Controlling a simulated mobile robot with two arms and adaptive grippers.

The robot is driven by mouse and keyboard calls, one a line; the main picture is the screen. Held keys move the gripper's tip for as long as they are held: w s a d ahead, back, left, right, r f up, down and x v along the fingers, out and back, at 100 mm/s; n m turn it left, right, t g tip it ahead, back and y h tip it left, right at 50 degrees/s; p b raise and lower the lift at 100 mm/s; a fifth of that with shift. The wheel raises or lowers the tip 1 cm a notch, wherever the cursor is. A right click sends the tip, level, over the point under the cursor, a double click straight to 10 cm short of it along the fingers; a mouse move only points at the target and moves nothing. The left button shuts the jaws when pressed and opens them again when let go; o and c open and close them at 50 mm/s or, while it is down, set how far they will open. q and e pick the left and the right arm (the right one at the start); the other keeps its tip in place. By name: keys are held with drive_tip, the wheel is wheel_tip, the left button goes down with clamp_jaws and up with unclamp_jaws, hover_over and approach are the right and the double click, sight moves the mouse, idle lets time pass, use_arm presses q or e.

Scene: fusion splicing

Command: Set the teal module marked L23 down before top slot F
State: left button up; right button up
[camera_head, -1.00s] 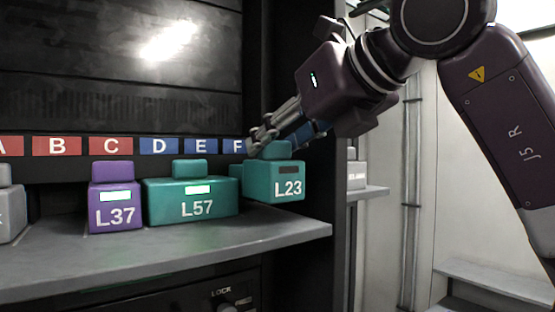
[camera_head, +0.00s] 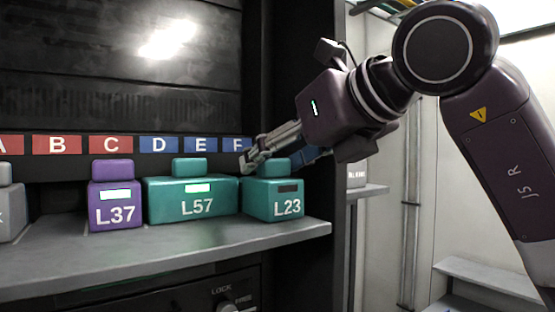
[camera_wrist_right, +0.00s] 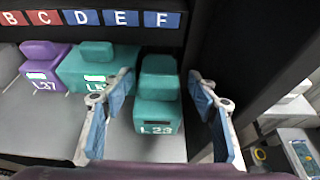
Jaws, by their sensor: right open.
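The teal module marked L23 (camera_head: 273,208) stands upright on the grey shelf, right of the teal L57 module and below the blue F label (camera_head: 236,144). Its small window is dark. My right gripper (camera_head: 250,160) is at its top, partly hiding its knob. In the right wrist view, the open fingers of my right gripper (camera_wrist_right: 160,78) are on either side of the L23 module (camera_wrist_right: 157,110), with gaps visible beside it. The F label (camera_wrist_right: 161,19) is straight beyond the module there. My left gripper is not in view.
The teal L57 module (camera_head: 192,208) stands close to the left of L23, with purple L37 (camera_head: 115,212) beyond it. A grey module (camera_head: 10,215) is at the far left. The shelf (camera_head: 180,248) is bare in front; its right end is near L23.

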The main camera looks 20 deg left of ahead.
drive_tip(key=shift+r, duration=0.2)
drive_tip(key=b+v, duration=0.4)
drive_tip(key=v, duration=0.8)
drive_tip(key=shift+f, duration=0.1)
